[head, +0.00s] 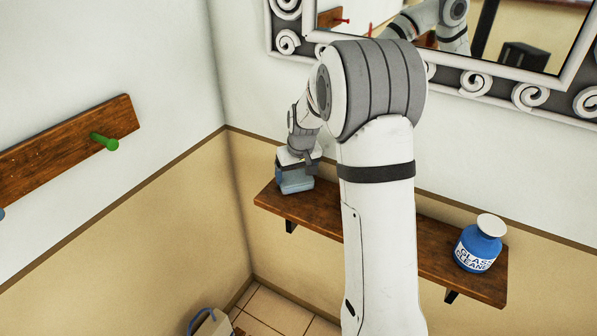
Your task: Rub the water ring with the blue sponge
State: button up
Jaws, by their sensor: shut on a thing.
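The blue sponge (295,181) is at the left end of the brown wooden shelf (431,240). My gripper (298,165) is above it, shut on its upper part. The sponge's lower face is at the shelf's surface; I cannot tell whether it presses on the wood. I see no water ring on the parts of the shelf in view. My arm hides the middle of the shelf.
A blue glass cleaner bottle (478,247) with a white top stands at the shelf's right end. A mirror with a scrolled frame (531,96) hangs above. A wooden rail with a green peg (105,141) is on the left wall.

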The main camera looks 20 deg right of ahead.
jog(key=shift+s+a+f+b, duration=0.2)
jog(key=shift+s+a+b, duration=0.15)
jog(key=shift+s+a, duration=0.55)
jog(key=shift+s+a+f+b, duration=0.15)
jog(key=shift+s+a+b, duration=0.25)
jog(key=shift+s+a, duration=0.45)
jog(key=shift+s+a+f+b, duration=0.2)
jog(key=shift+s+a+b, duration=0.15)
jog(key=shift+s+a, duration=0.55)
jog(key=shift+d, duration=0.1)
jog(key=shift+r+p, duration=1.95)
jog(key=shift+r, duration=1.2)
jog(key=shift+w, duration=0.1)
notch_tip(320, 180, up, 3)
jog(key=shift+f+p, duration=0.1)
jog(key=shift+p, duration=0.75)
